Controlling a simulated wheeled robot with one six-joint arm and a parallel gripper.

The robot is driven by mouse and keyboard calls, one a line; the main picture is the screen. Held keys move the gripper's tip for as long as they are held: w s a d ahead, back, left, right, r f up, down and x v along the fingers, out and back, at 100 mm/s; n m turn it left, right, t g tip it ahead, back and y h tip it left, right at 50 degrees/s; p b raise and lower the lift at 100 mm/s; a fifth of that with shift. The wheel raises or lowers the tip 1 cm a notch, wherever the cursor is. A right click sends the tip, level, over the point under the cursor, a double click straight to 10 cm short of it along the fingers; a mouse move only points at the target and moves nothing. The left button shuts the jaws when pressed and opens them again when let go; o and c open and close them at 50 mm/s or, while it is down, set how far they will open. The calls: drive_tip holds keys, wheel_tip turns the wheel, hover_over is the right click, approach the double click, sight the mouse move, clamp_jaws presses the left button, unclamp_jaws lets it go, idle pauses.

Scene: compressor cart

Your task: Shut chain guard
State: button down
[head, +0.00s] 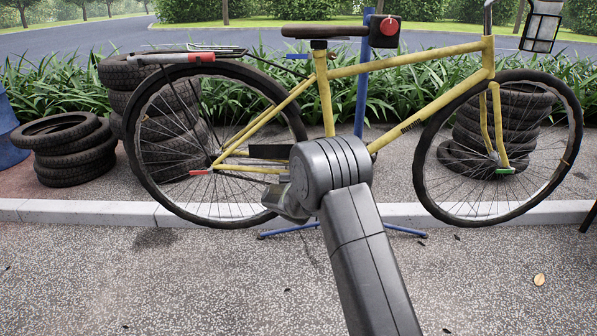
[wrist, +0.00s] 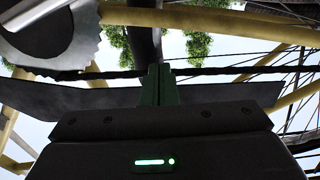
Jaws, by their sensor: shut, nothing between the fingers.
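The chain guard (head: 269,151) is a dark flat plate on the yellow bicycle (head: 355,68), just left of my arm's grey joint, which hides part of the bike's crank area. In the wrist view the guard (wrist: 62,97) runs as a dark strip across the picture, behind my fingers. My gripper (wrist: 162,70) is shut and empty, its two narrow green fingers together in front of the guard's middle. I cannot tell whether they touch it. My fingertips are hidden in the head view.
The toothed chainring (wrist: 48,38) and the chain (wrist: 215,72) show close beyond my fingers. A blue stand (head: 362,90) holds the bicycle over a kerb (head: 120,212). Stacked tyres (head: 72,150) stand behind.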

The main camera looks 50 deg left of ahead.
idle(0.4)
drive_tip(key=p+v, duration=0.2)
drive_tip(key=v, duration=1.1)
drive_tip(key=shift+s+d+p, duration=0.25)
drive_tip(key=shift+p, duration=0.1)
drive_tip(key=shift+f, duration=0.1)
drive_tip(key=b+x, duration=0.2)
drive_tip(key=x, duration=1.1)
drive_tip(key=shift+w+a+b, duration=0.25)
drive_tip(key=shift+w+b, duration=0.05)
drive_tip(key=shift+b, duration=0.05)
drive_tip(key=shift+d, duration=0.1)
